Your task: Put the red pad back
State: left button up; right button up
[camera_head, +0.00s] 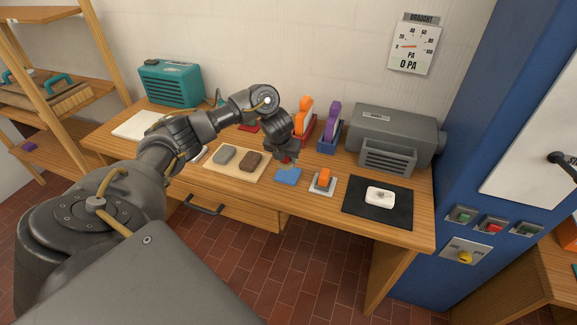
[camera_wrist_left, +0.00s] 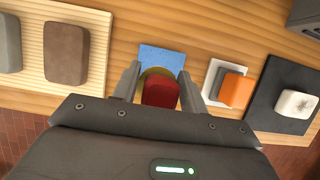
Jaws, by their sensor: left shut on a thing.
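My left gripper (camera_head: 287,158) is over the blue square (camera_head: 288,176) near the front edge of the bench. In the left wrist view its two fingers (camera_wrist_left: 160,80) are shut on the red pad (camera_wrist_left: 161,93), which has a yellowish edge behind it. The blue square (camera_wrist_left: 163,57) shows beyond the pad. In the head view only a bit of red shows at the fingertips, and I cannot tell whether the pad touches the blue square. My right gripper is not in view.
Left of the gripper lies a pale board (camera_head: 226,174) with a grey and a brown pad. Right are an orange block (camera_head: 324,178) on a white square and a white piece (camera_head: 380,196) on a black mat (camera_head: 358,212). Behind stand red and blue holders (camera_head: 328,138) and a grey machine (camera_head: 392,133).

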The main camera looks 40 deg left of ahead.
aim_at(289, 164)
pick_arm(q)
jog(key=shift+w+d+f, duration=0.1)
jog(key=shift+w+f, duration=0.15)
jog(key=shift+f, duration=0.1)
jog(key=shift+p+x, duration=0.4)
jog(key=shift+x, duration=0.7)
jog(key=shift+s+d+f, duration=0.1)
jog(key=shift+d+f, duration=0.05)
jog(key=shift+f, duration=0.4)
jog(key=shift+f, duration=0.1)
jog(key=shift+f, duration=0.3)
jog(key=o, duration=1.2)
jog(key=shift+r, duration=0.1)
jog(key=shift+o, duration=0.2)
jog(key=shift+r, duration=0.1)
